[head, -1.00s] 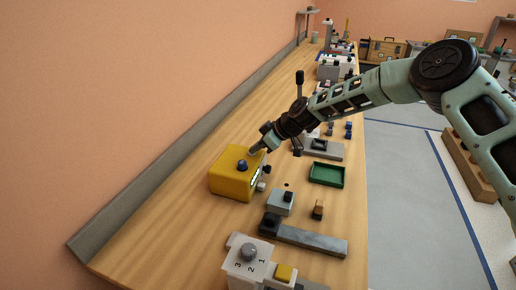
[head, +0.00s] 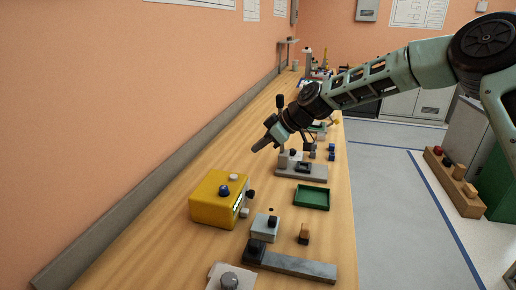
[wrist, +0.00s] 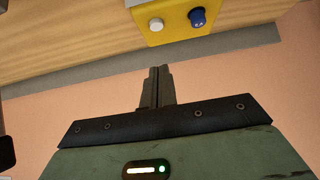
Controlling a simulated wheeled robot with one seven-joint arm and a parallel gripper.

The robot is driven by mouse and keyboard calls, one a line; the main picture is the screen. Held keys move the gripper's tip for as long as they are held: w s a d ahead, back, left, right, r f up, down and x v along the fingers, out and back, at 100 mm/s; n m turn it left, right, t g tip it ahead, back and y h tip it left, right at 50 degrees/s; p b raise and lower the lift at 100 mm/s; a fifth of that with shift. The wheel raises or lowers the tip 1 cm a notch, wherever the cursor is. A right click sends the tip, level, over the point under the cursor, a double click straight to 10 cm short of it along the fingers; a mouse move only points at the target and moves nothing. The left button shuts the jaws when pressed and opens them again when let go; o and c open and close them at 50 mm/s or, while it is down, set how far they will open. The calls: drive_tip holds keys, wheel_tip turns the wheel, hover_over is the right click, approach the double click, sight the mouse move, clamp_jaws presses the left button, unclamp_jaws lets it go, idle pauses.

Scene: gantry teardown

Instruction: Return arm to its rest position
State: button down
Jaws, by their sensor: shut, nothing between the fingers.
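My gripper (head: 261,147) is at the end of my arm, above the wooden bench in the head view. Its fingers are together and empty. It is apart from the yellow box (head: 214,203), which stands below and nearer on the bench. In the wrist view my gripper (wrist: 157,72) also shows shut, with the yellow box (wrist: 168,36) beyond the fingertips. The box carries a blue knob (wrist: 198,17) and a white button (wrist: 156,25).
The bench (head: 150,238) runs along the orange wall. A green tray (head: 311,197), a grey box with a black knob (head: 265,228) and a grey bar (head: 300,263) lie right of the yellow box. Several items stand further back. Open floor (head: 385,210) lies right of the bench.

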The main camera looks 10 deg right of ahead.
drive_tip(key=s+a+g+h, duration=0.2)
drive_tip(key=s+a, duration=0.1)
drive_tip(key=s, duration=0.8)
drive_tip(key=s+a+g+h, duration=0.1)
drive_tip(key=s+a+h, duration=0.15)
drive_tip(key=s, duration=0.85)
drive_tip(key=s+d+m+h, duration=0.1)
drive_tip(key=s+d+m, duration=0.1)
drive_tip(key=s, duration=0.5)
drive_tip(key=s+d+m+h, duration=0.1)
drive_tip(key=s+d+m, duration=0.1)
drive_tip(key=s+d, duration=0.3)
drive_tip(key=s+d+r+m+h, duration=0.1)
drive_tip(key=s+d+m, duration=0.1)
drive_tip(key=s, duration=0.8)
drive_tip(key=shift+s+d+g, duration=0.3)
drive_tip(key=shift+s+d, duration=0.1)
drive_tip(key=shift+d, duration=0.5)
